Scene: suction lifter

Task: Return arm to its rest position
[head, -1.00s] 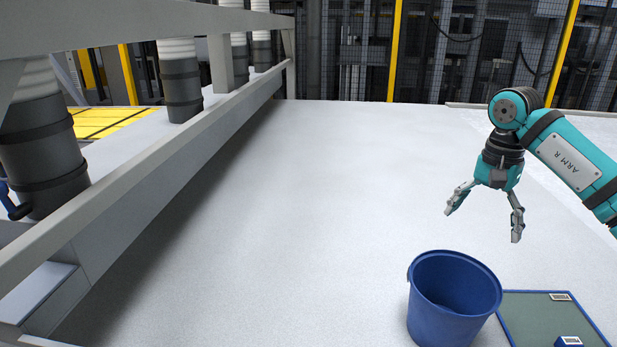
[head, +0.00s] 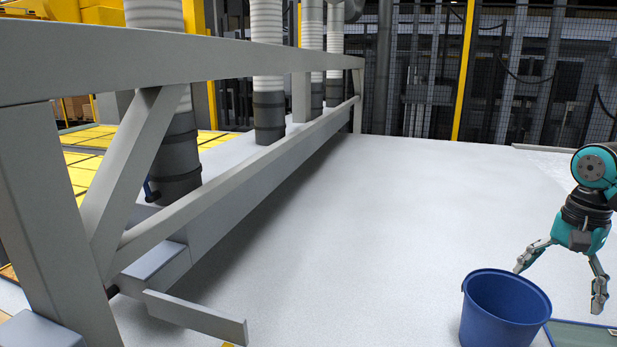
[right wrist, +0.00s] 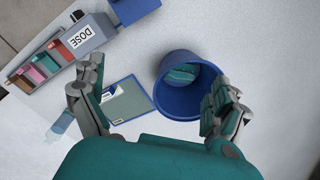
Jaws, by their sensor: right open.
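My right gripper (head: 560,287) hangs from the teal right arm at the right edge of the head view. Its grey fingers are spread, pointing down, with nothing between them. It appears beside and above the blue bucket (head: 504,308). In the right wrist view the right gripper (right wrist: 155,100) is open, one finger at each side. The bucket (right wrist: 163,98) lies below it, partly behind the right finger. A teal object (right wrist: 182,75) is inside the bucket. My left gripper is in neither view.
A green mat with a blue edge (right wrist: 132,103) lies beside the bucket, also cut off in the head view (head: 585,333). A grey rack marked DOSE (right wrist: 88,33) holds several coloured boxes. A grey metal frame (head: 190,52) with ribbed hoses fills the left. Open pale floor lies between.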

